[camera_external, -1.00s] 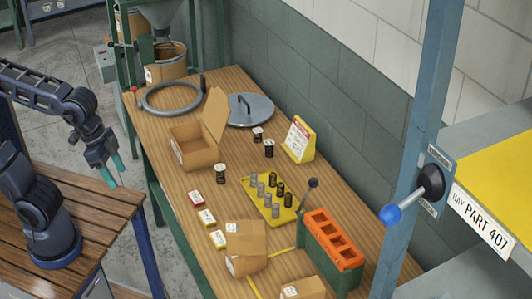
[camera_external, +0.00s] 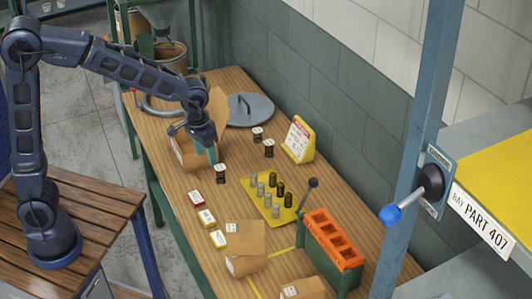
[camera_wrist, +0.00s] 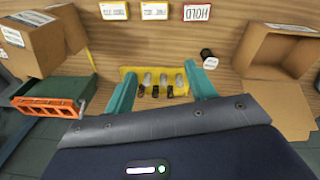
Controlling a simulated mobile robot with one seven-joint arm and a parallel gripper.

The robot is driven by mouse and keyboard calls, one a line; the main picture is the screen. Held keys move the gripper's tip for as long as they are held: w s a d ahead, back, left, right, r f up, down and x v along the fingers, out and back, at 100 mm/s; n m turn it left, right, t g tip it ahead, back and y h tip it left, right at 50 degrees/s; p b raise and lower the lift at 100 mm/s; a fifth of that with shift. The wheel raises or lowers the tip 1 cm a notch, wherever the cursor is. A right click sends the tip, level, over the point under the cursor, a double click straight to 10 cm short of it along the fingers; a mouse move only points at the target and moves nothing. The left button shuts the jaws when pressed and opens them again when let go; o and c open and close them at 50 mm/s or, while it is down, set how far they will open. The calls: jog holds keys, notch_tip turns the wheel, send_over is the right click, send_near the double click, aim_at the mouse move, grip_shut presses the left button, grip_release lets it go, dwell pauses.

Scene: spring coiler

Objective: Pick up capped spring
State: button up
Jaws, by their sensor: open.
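Several dark springs with white caps stand on the wooden bench. One capped spring (camera_external: 220,173) stands just right of and below my gripper (camera_external: 206,154) in the external view. Two more, one capped spring (camera_external: 257,135) and another capped spring (camera_external: 269,148), stand farther back. My gripper is open and empty, its teal fingers pointing down near the open cardboard box. In the wrist view, a capped spring (camera_wrist: 208,58) shows just beyond the right fingertip, outside the gap between the fingers. The yellow tray (camera_external: 251,196) holds several grey and black springs without white caps.
The open cardboard box (camera_external: 190,152) is close beside my gripper. Red and yellow label blocks (camera_external: 206,217) line the front. A closed carton (camera_external: 247,246) and a green fixture with an orange top (camera_external: 333,238) stand nearer. A yellow sign (camera_external: 299,140) stands near the wall.

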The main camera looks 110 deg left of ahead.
aim_at(221, 167)
jog(key=s+a+f+n, duration=0.1)
jog(key=a+f, duration=0.3)
jog(key=a, duration=0.1)
jog(key=a+f+n, duration=0.1)
jog(key=a+f, duration=0.3)
jog(key=a, duration=0.1)
jog(key=s+a+f+n+g, duration=0.1)
jog(key=a+f+n, duration=0.1)
jog(key=a+f, duration=0.2)
jog(key=shift+s+a+h, duration=0.15)
jog(key=shift+a, duration=0.4)
jog(key=shift+s+a+h, duration=0.15)
jog(key=shift+a, duration=0.4)
notch_tip(221, 167, down, 5)
jog(key=shift+f, duration=0.15)
jog(key=shift+s+f, duration=0.2)
jog(key=shift+f, duration=1.1)
jog(key=shift+s+f, duration=0.15)
jog(key=shift+f, duration=1.15)
jog(key=c, duration=1.1)
